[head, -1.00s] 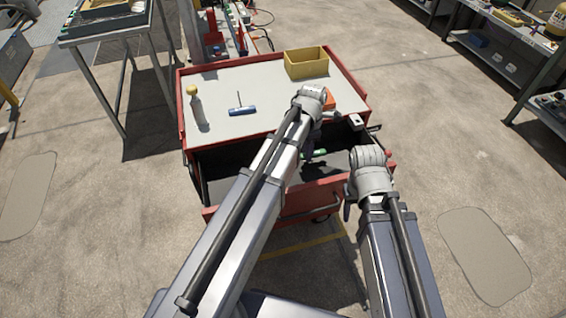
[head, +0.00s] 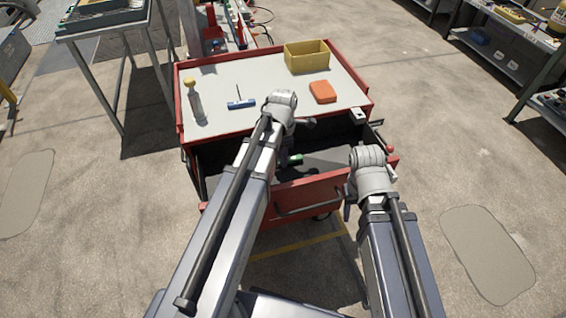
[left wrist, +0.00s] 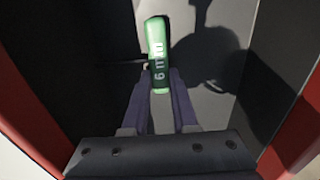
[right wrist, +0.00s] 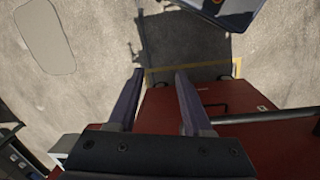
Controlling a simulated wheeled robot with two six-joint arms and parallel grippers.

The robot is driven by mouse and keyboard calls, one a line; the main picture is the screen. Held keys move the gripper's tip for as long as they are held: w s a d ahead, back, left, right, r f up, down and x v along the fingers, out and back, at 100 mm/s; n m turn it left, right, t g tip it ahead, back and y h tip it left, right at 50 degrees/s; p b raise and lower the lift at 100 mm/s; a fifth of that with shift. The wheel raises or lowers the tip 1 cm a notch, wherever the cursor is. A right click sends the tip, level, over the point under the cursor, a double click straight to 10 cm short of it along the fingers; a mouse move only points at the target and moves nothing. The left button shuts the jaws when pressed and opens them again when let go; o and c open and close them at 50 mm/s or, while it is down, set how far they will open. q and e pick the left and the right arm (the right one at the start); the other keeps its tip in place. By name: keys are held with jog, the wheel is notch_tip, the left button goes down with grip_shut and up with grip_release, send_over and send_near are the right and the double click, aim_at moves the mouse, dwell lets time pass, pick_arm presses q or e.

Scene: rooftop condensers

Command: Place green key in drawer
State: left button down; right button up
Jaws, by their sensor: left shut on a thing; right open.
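The green key (head: 296,159), marked "6 mm", is held in my left gripper (left wrist: 160,82), whose fingers are shut on its green handle (left wrist: 158,48). The drawer (head: 304,196) of the red cart is pulled open, and the key is over its inside. In the left wrist view the drawer's grey floor (left wrist: 204,98) lies beneath the key, with a dark shadow on it. I cannot tell how high the key is above the floor. My right gripper (right wrist: 157,80) is open and empty, beside the drawer's right front corner; its fingers are mostly hidden in the head view.
On the cart top (head: 270,75) are a yellow bin (head: 307,57), an orange box (head: 322,92), a blue-handled T-shaped tool (head: 241,103) and a yellow-capped bottle (head: 195,103). A metal table (head: 103,28) stands left and a shelf unit (head: 505,45) right.

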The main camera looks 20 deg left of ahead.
pick_arm(q)
jog(key=shift+f, duration=0.45)
jog(key=shift+r, duration=0.15)
pick_arm(e)
jog(key=shift+f, duration=0.3)
pick_arm(q)
jog(key=shift+f, duration=0.2)
jog(key=c, duration=0.7)
grip_release()
pick_arm(e)
jog(key=shift+f, duration=0.15)
pick_arm(q)
jog(key=shift+r, duration=0.15)
notch_tip(320, 180, up, 12)
jog(key=p, duration=1.2)
pick_arm(e)
notch_tip(320, 180, up, 12)
jog(key=shift+r, duration=0.2)
pick_arm(q)
jog(key=shift+d, duration=0.1)
